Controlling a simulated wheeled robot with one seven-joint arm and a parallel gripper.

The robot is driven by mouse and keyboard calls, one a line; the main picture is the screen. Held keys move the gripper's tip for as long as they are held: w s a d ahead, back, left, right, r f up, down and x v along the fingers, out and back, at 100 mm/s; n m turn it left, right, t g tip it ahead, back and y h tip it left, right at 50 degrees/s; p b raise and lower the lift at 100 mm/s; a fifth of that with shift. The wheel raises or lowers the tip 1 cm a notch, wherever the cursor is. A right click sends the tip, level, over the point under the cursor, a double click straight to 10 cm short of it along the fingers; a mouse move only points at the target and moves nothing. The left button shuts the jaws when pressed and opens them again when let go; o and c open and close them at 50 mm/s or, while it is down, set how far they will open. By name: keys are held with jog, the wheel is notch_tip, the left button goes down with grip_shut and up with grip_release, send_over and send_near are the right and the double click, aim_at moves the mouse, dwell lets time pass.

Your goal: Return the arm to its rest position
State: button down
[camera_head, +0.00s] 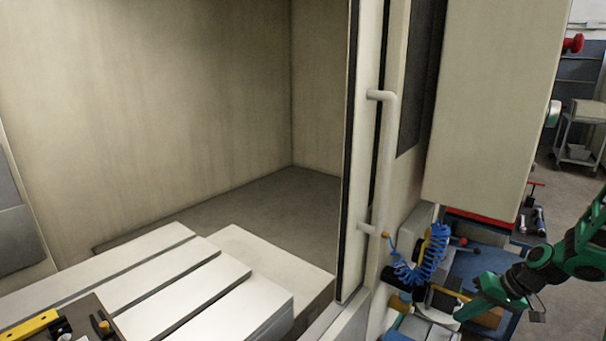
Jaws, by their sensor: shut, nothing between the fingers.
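My arm, green and black, reaches in from the right edge of the head view. My gripper (462,312) is at its lower left end, shut and empty. It is in front of a cluttered bench area beside the machine, outside the open machine doorway. The fingertips are small and hard to make out against the clutter.
The machine's slotted white table (190,290) fills the lower left. A dark plate with a yellow-handled part (32,326) lies at the corner. The door frame's handle (385,160) and a blue coiled hose (430,258) stand left of my arm. Grey floor (570,200) shows at right.

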jog(key=s+r+m+g+h, duration=0.1)
jog(key=s+r, duration=0.5)
jog(key=s, duration=0.3)
jog(key=s+a+r+m+g+h, duration=0.1)
jog(key=s+r+h, duration=0.1)
jog(key=s+r, duration=0.4)
jog(key=s+a+r+m+g+h, duration=0.1)
jog(key=s+r, duration=0.5)
jog(key=s, duration=0.7)
jog(key=shift+s+r+m+h, duration=0.2)
jog(key=shift+s+m+h, duration=0.2)
jog(key=shift+m, duration=0.2)
jog(key=c, duration=1.9)
grip_release()
jog(key=shift+s+a+g, duration=0.1)
jog(key=shift+s+g, duration=0.2)
jog(key=shift+s, duration=0.1)
